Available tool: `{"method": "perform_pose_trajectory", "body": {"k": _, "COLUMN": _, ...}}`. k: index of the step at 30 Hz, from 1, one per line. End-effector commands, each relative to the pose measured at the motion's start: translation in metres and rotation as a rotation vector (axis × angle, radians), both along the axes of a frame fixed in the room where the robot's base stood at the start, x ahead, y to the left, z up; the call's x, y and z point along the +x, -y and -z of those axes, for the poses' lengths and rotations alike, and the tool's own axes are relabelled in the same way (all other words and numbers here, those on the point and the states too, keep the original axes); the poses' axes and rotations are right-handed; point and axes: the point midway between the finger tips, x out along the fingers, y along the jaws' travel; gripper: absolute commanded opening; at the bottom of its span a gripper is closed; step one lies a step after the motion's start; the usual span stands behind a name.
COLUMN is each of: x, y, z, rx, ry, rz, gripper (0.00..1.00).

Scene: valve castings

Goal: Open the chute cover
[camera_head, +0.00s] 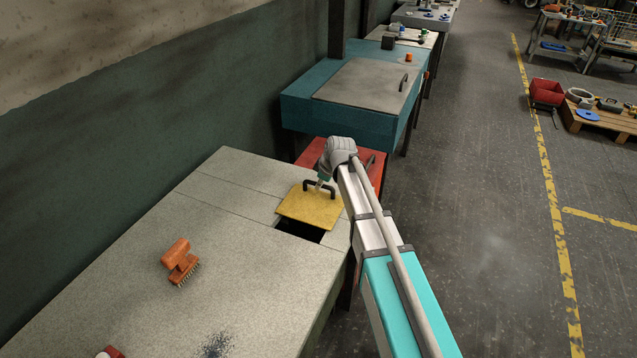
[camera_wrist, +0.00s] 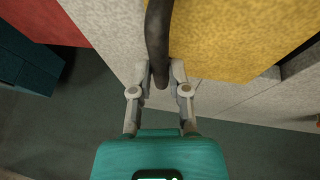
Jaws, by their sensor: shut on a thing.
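The yellow chute cover (camera_head: 311,207) lies at the far end of the speckled grey bench, partly off a dark square opening (camera_head: 299,231) whose near part shows. A black bar handle (camera_head: 320,188) stands on the cover. My gripper (camera_head: 321,184) is at the handle, and its fingers are partly hidden by my arm in the head view. In the wrist view my gripper (camera_wrist: 160,77) is shut on the dark handle (camera_wrist: 157,40), one finger on each side. The yellow cover (camera_wrist: 230,35) fills the upper right there.
An orange brush (camera_head: 180,262) lies on the grey bench top (camera_head: 130,270) at left. A red surface (camera_head: 376,172) and a teal bench (camera_head: 310,115) with a grey lid (camera_head: 365,85) stand beyond. The wall runs along the left. Open floor (camera_head: 480,230) lies to the right.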

Motion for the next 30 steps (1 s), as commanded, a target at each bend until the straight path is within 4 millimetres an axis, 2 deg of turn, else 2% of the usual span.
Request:
{"method": "perform_pose_trajectory", "body": {"k": 5, "x": 0.003, "y": 0.001, "z": 0.0, "rx": 0.0, "ry": 0.001, "rz": 0.0, "gripper": 0.0}}
{"method": "perform_pose_trajectory", "body": {"k": 8, "x": 0.011, "y": 0.003, "z": 0.0, "rx": 0.0, "ry": 0.001, "rz": 0.001, "gripper": 0.0}}
{"method": "perform_pose_trajectory", "body": {"k": 18, "x": 0.063, "y": 0.021, "z": 0.0, "rx": 0.0, "ry": 0.001, "rz": 0.002, "gripper": 0.0}}
{"method": "perform_pose_trajectory", "body": {"k": 29, "x": 0.066, "y": 0.024, "z": 0.0, "rx": 0.001, "ry": 0.001, "rz": 0.0, "gripper": 0.0}}
{"method": "perform_pose_trajectory", "body": {"k": 30, "x": 0.066, "y": 0.024, "z": 0.0, "rx": 0.0, "ry": 0.0, "rz": 0.0, "gripper": 0.26}}
